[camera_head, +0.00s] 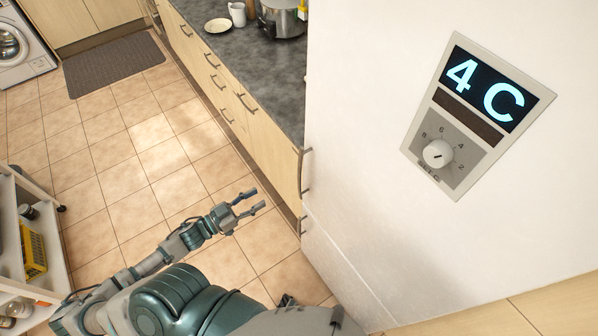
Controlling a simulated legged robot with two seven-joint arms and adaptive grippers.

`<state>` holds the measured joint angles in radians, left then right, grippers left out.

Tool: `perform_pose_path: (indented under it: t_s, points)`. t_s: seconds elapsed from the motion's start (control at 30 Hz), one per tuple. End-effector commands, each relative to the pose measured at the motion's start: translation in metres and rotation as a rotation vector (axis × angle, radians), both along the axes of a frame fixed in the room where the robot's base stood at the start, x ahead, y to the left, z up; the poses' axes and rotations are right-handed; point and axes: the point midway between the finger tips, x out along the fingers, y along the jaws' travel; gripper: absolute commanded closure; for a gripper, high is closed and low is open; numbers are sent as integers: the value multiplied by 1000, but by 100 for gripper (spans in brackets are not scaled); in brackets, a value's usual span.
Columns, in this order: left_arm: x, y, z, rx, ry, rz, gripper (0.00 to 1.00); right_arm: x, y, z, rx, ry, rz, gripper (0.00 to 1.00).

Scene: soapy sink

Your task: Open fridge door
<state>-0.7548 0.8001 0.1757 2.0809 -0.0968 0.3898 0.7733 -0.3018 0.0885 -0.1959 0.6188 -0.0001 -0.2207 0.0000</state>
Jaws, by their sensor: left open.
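The fridge (375,130) is the large white surface filling the right half of the head view. Its front carries a panel with a display (488,88) reading "4 C" and a white dial (437,153). A thin grey handle (304,172) shows at the fridge's left edge, and a seam runs below it. The door looks shut. My left gripper (258,198) is open and empty, over the tiled floor to the left of the fridge edge. A gap shows between it and the handle in the picture. My right gripper is not in view.
A counter (262,90) with drawers runs behind the fridge and holds a plate (218,25), a mug (237,13) and a pot (283,18). A white shelf cart (52,240) stands at left. A washing machine (22,45) and mat (113,65) are far left. Tiled floor between is clear.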

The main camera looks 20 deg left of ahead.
Motion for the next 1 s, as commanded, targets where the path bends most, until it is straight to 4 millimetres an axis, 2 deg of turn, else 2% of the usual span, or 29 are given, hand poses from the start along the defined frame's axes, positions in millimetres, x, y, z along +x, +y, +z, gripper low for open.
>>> perform_pose_path:
  t_s: [0.07,0.17,0.37,0.6,0.8,1.0]
  points:
    - [14,-8,1,1,-5,-1,58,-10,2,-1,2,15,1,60]
    - [32,-21,2,5,-5,0,58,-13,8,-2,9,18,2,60]
    - [69,-44,3,7,-5,1,58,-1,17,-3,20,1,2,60]
    - [110,-61,1,1,-3,4,58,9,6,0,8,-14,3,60]
    - [134,-73,0,-1,0,4,58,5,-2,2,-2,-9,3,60]
    - [142,-81,0,2,1,3,58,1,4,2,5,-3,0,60]
